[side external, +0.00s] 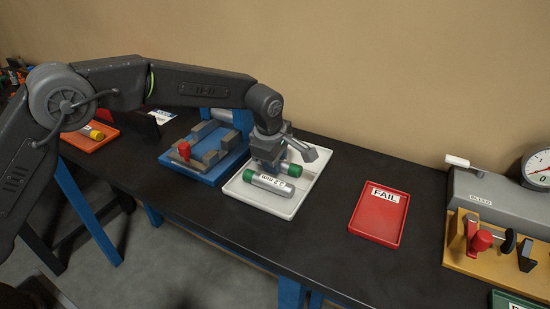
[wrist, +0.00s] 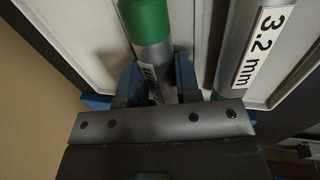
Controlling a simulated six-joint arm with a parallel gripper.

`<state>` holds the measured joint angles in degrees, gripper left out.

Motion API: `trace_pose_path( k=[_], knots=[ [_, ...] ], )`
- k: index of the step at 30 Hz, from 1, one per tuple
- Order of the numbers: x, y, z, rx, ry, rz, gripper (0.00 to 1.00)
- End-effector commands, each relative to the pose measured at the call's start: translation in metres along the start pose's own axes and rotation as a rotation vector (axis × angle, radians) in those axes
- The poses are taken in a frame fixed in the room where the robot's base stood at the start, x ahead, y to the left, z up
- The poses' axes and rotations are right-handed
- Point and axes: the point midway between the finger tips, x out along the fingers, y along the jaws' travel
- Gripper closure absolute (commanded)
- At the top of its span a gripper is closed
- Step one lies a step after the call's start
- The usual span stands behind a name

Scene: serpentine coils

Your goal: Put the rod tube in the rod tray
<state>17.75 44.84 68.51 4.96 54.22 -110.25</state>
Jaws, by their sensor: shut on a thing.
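A grey tube with a green end (wrist: 146,22) is between the fingers of my gripper (wrist: 158,76), which is shut on it. In the side view its green end (side external: 292,169) shows beside my gripper (side external: 268,160), low over the white tray (side external: 249,199). I cannot tell whether this tube touches the tray floor. A second grey tube labelled 3.2 mm (side external: 272,184), also with a green end, lies in the tray in front of my gripper. It shows to the right of the held tube in the wrist view (wrist: 240,60). My fingers hide part of the held tube.
A red tray marked FAIL (side external: 378,218) lies to the right. Beyond it stands a grey and yellow device (side external: 480,195) with a dial gauge (side external: 538,168). A blue fixture with grey blocks (side external: 205,155) stands left of the white tray. An orange tray (side external: 88,145) is farther left.

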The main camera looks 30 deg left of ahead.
Motion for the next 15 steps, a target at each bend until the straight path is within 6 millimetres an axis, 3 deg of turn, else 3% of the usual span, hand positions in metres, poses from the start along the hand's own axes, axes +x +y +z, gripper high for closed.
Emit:
trace_pose_path(
  k=[3, 4, 12, 15],
  knots=[
    [-0.0004, 0.0002, 0.0001, 0.0, 0.0, 0.001, 0.96],
    [-0.0004, 0.0002, 0.0001, 0.0, 0.0, 0.001, 0.67],
    [-0.0001, -0.0002, 0.0, 0.0, 0.0, -0.001, 0.42],
    [0.0003, -0.0008, 0.0, 0.0, 0.001, -0.003, 0.4]
  ],
)
